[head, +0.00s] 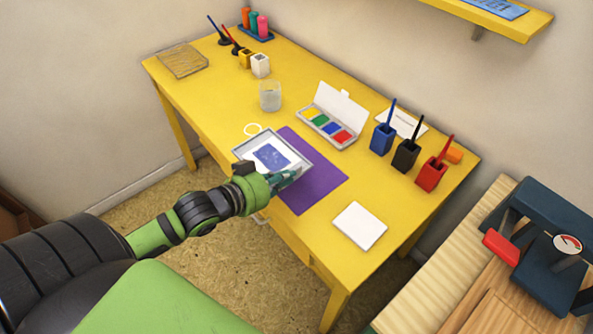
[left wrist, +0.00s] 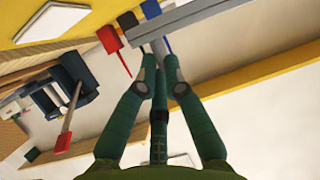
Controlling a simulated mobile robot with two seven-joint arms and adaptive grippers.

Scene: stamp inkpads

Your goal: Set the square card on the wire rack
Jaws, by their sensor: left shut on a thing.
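The square card (head: 288,167), white with a blue print, lies in a shallow grey-rimmed tray (head: 242,151). The tray overlaps the left part of the purple mat (head: 317,182); I cannot tell how high it is above it. My left gripper (head: 287,176) is at the tray's near right side. In the left wrist view its fingers (left wrist: 162,65) close on a grey bar-like edge (left wrist: 205,20), which looks like the tray's rim. The wire rack (head: 183,60) is at the table's far left corner, empty. My right gripper is not in view.
A clear cup (head: 270,96), a paint box (head: 330,120) and a white pad (head: 360,226) stand around the mat. Blue (head: 383,138), black (head: 406,154) and red (head: 432,176) holders line the right. The tabletop between tray and rack is mostly clear.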

